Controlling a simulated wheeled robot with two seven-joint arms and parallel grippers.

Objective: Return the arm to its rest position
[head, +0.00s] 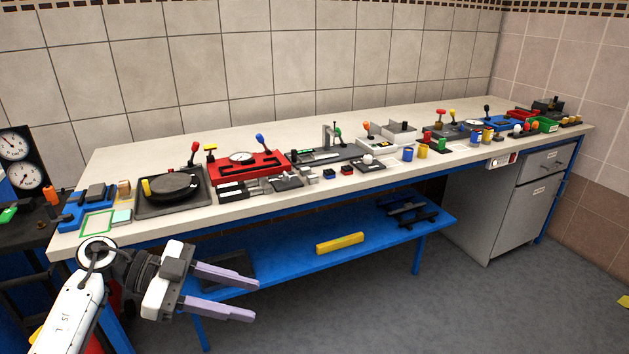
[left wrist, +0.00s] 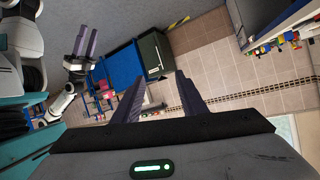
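My left gripper (head: 252,301) is in front of the workbench near its left end, below the benchtop level. Its two lilac fingers are apart with nothing between them. In the left wrist view the same fingers (left wrist: 159,77) are spread and empty. A white arm with a gripper (left wrist: 86,42), which looks like my right one, shows at the upper left of that view. The right gripper is not visible in the head view.
The workbench (head: 128,142) carries a row of small fixtures, levers and blocks. A blue lower shelf (head: 290,258) with a yellow bar (head: 340,243) lies behind my left gripper. A grey cabinet (head: 497,222) stands at the right. The floor in front is clear.

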